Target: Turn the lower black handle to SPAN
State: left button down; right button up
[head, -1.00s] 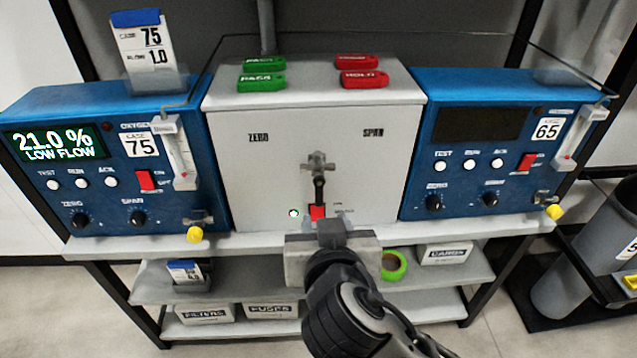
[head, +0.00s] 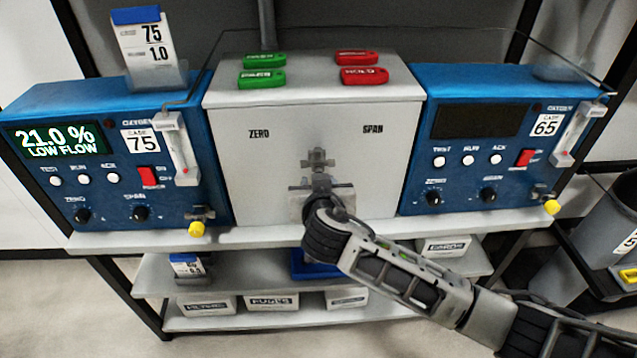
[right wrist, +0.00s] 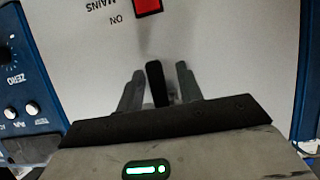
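The black handle (right wrist: 158,84) shows in the right wrist view between the two fingers of my right gripper (right wrist: 158,90). The fingers are apart, with a narrow gap visible on each side of the handle. In the head view my right gripper (head: 318,182) is at the front of the grey box (head: 245,170), just below the metal valve fitting (head: 318,157), and hides the handle. The SPAN label (head: 373,129) is at the upper right of the box front, and ZERO (head: 259,134) at the upper left. My left gripper is not in view.
A blue analyser (head: 95,205) reading 21.0 % LOW FLOW stands left of the box, another blue analyser (head: 470,185) with a dark screen right. Green tags (head: 262,79) and red tags (head: 364,76) lie on top. The red mains switch (right wrist: 148,5) is close to the handle.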

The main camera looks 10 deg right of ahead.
grip_shut()
jog(key=shift+n, duration=0.3)
jog(key=shift+s+d+r+n+h+p, duration=0.1)
jog(key=shift+d+n+h+p, duration=0.25)
jog(key=shift+n+h, duration=0.3)
jog(key=shift+w+d+r+n+h+p, duration=0.1)
jog(key=shift+d+n+h+p, duration=0.2)
jog(key=shift+n, duration=0.45)
jog(key=shift+s+d+r+n+h+p, duration=0.1)
jog(key=shift+d+n+h+p, duration=0.2)
jog(key=shift+n+h, duration=0.4)
jog(key=shift+d, duration=0.1)
